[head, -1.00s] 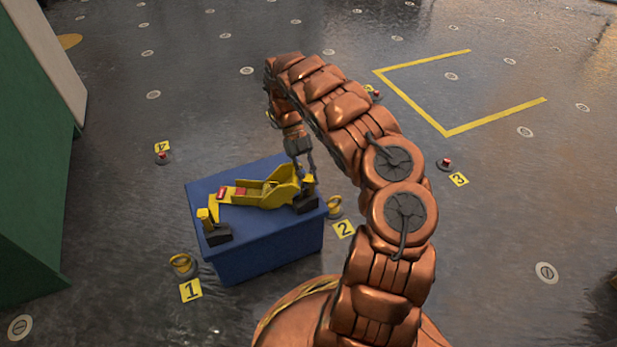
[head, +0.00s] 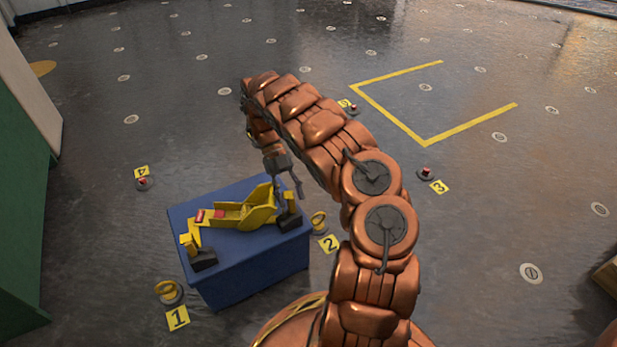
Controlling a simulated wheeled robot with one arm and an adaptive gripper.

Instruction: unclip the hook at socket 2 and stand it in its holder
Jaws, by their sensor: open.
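A yellow ring-shaped piece (head: 319,222) sits at the socket by the floor label 2 (head: 329,243). I cannot tell whether it is a hook. On the blue box (head: 255,275), a black holder (head: 288,220) stands at the right edge, with a small yellow piece (head: 289,193) upright above it. My gripper (head: 287,188) points down over this holder, its fingers apart around or beside the yellow piece; contact is unclear. Another black holder (head: 204,261) at the front left of the box has a yellow piece (head: 187,243) standing in it.
A yellow tray-like body (head: 240,214) with red parts lies on the box. Socket 1 (head: 168,292) has a yellow ring; sockets 3 (head: 426,173) and 4 (head: 143,183) have red tops. A green cabinet (head: 22,200) stands left. The floor right of the box is largely clear.

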